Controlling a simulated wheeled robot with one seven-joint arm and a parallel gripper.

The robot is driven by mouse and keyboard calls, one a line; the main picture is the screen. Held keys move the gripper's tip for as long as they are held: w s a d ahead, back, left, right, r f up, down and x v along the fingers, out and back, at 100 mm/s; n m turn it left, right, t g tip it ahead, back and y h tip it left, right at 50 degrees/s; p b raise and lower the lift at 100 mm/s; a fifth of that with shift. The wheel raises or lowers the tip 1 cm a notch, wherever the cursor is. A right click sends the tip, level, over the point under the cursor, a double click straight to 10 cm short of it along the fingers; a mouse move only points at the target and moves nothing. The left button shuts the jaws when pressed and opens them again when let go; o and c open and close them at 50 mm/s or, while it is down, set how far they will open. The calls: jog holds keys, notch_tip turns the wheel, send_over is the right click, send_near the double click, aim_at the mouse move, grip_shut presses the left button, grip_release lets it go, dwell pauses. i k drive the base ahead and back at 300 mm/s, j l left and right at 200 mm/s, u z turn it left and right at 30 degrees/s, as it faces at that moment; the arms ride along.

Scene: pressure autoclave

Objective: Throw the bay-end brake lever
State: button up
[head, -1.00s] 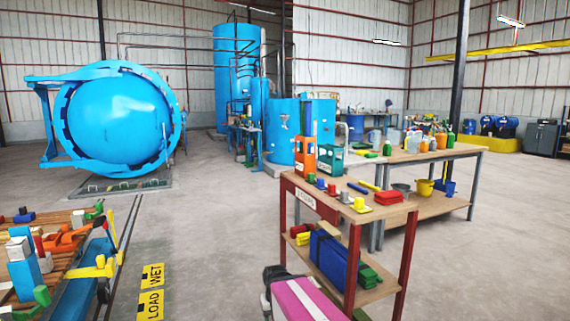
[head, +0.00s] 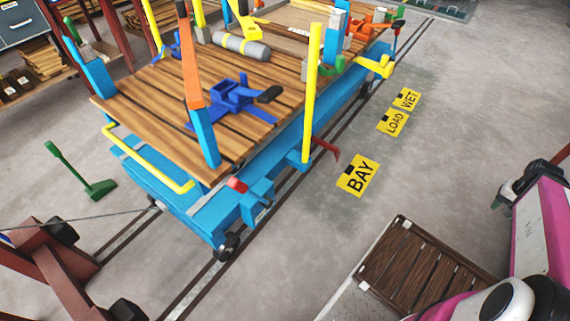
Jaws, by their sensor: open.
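A blue flat cart (head: 175,200) with a slatted wooden deck stands on floor rails, its near end close to the yellow BAY floor plate (head: 358,176). A small red lever (head: 325,149) sticks out low from the cart's long side, near that plate. A red-tipped piece (head: 237,185) sits at the near corner of the cart. A green lever (head: 82,172) on a flat foot stands on the floor left of the cart. I cannot tell for certain which is the bay-end brake lever. Pink parts of my arm show at lower right; my gripper's fingertips cannot be made out.
LOAD (head: 394,122) and WET (head: 406,99) plates lie farther along the rails. A brown slatted platform (head: 415,268) is at front right. A dark red frame on wheels (head: 50,270) stands at lower left, with a cable running to the cart. Open floor lies between cart and platform.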

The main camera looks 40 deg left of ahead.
aim_at(238, 185)
jog(key=i+u, duration=0.1)
jog(key=u, duration=0.35)
jog(key=i+u, duration=0.1)
jog(key=u, duration=0.3)
jog(key=i+l+u, duration=0.1)
jog(key=u, duration=0.35)
jog(key=k+j+u, duration=0.1)
jog(key=u, duration=1.7)
jog(key=k+j+u, duration=0.15)
jog(key=k+j, duration=0.1)
